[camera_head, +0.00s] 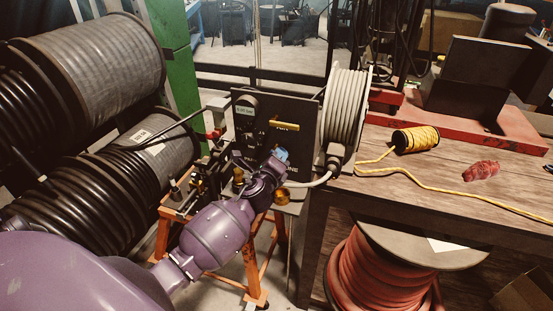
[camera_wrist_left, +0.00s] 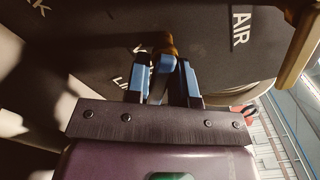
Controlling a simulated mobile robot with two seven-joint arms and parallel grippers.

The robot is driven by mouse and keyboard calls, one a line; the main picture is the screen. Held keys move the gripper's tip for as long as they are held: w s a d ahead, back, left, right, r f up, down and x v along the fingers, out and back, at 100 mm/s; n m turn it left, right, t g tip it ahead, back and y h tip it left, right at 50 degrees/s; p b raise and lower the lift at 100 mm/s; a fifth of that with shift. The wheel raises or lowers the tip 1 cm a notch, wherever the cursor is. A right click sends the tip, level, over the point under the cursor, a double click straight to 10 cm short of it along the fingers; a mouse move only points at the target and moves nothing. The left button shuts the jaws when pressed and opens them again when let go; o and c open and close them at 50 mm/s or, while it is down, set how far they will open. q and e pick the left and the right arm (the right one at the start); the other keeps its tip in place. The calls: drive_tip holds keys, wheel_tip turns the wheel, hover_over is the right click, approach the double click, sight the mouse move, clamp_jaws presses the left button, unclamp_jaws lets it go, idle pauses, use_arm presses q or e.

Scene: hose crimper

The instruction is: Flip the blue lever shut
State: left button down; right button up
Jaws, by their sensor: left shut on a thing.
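The blue lever (camera_wrist_left: 158,85) shows in the left wrist view between my two fingers, running up to a brass valve fitting (camera_wrist_left: 163,44) on the dark panel. My left gripper (camera_wrist_left: 162,72) is shut on it, one blue-and-black finger on each side. In the head view my left gripper (camera_head: 278,160) is at the lower front of the dark panel (camera_head: 300,109). A bit of blue shows there, but I cannot tell lever from finger. My wrist hides most of the valve. My right gripper is in neither view.
A yellow handle (camera_head: 285,124) sticks out on the panel above my gripper. A grey hose reel (camera_head: 345,108) stands right of the panel. Large black hose spools (camera_head: 97,65) crowd the left. A wooden table (camera_head: 440,184) holds a yellow rope spool (camera_head: 416,139) and a red rag (camera_head: 481,171).

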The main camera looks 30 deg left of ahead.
use_arm(q)
drive_tip(key=n, duration=0.3)
drive_tip(key=shift+d+r+n, duration=0.2)
drive_tip(key=shift+r+n, duration=0.1)
drive_tip(key=shift+n, duration=0.1)
drive_tip(key=shift+r+n, duration=0.25)
drive_tip(key=shift+n, duration=1.35)
drive_tip(key=c, duration=1.1)
unclamp_jaws()
drive_tip(key=shift+s, duration=0.1)
drive_tip(key=v, duration=1)
drive_tip(key=shift+s+d, duration=0.15)
drive_tip(key=shift+s, duration=0.1)
